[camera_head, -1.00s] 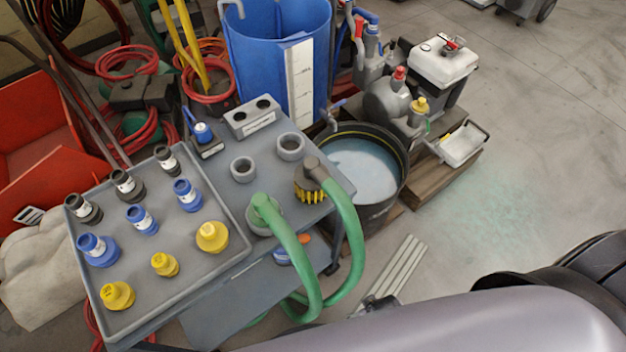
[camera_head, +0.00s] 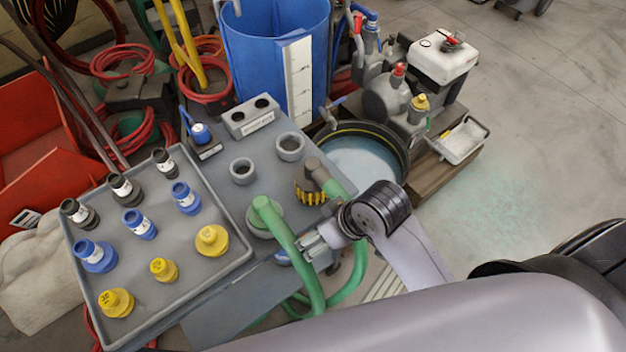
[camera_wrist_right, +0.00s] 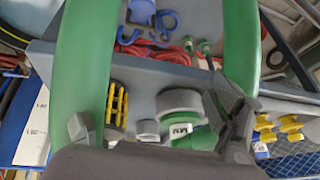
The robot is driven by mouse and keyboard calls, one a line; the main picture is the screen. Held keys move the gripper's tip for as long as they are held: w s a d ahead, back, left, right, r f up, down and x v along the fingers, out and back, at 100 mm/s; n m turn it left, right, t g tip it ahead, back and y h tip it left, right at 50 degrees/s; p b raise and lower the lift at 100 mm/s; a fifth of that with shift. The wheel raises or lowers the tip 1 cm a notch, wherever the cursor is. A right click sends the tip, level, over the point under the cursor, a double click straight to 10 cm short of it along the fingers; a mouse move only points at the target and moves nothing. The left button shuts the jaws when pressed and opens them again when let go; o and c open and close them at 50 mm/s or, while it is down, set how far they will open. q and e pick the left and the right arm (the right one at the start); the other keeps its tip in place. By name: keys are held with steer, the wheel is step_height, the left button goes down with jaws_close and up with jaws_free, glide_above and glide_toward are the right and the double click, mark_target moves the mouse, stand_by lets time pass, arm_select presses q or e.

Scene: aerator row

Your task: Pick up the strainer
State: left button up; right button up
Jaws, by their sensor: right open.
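The strainer, a yellow slotted basket (camera_head: 312,197) under a grey fitting, sits at the right edge of the grey cart top. A green hose (camera_head: 345,190) runs down from its fitting. In the right wrist view, the strainer's yellow slats (camera_wrist_right: 118,104) show left of centre, between two green hose lengths. My right gripper (camera_head: 305,248) is below the strainer in the head view, close to the green hose loop and apart from the strainer. Its fingers (camera_wrist_right: 155,120) are spread in the wrist view, with nothing held. My left gripper is not in view.
A second green hose end (camera_head: 262,212) stands beside the strainer. A grey tray (camera_head: 140,265) holds several black, blue and yellow fittings. Two grey rings (camera_head: 290,148) are on the cart. A black tub of water (camera_head: 365,160) and a blue barrel (camera_head: 262,70) stand behind.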

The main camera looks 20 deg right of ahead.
mark_target(310, 162)
steer(key=w+a+r+n, duration=0.1)
steer(key=a, duration=0.1)
steer(key=w+a+r+n+g+y, duration=0.1)
steer(key=w+a+r, duration=0.1)
steer(key=a, duration=0.1)
steer(key=w+a+r+n, duration=0.1)
steer(key=a+n, duration=0.1)
steer(key=shift+w+a+r, duration=0.15)
steer(key=shift+w+r, duration=0.1)
steer(key=shift+w, duration=0.1)
steer(key=shift+w+a+r+n+g, duration=0.35)
steer(key=shift+w+r+n, duration=0.15)
steer(key=shift+r+n, duration=0.05)
steer(key=shift+w+a+r+n+g, duration=0.35)
steer(key=shift+w+r+n, duration=0.1)
steer(key=shift+r+n, duration=0.1)
steer(key=w+d+r+n+g+h, duration=0.2)
steer(key=w+d+r+h, duration=0.45)
steer(key=d+r, duration=0.35)
steer(key=shift+y, duration=0.35)
steer(key=f, duration=0.7)
steer(key=f+b, duration=0.1)
steer(key=f, duration=0.3)
steer(key=shift+s+d, duration=0.2)
steer(key=shift+s, duration=0.05)
steer(key=f, duration=0.3)
steer(key=d+f, duration=0.1)
steer(key=f, duration=0.1)
steer(key=shift+s, duration=0.3)
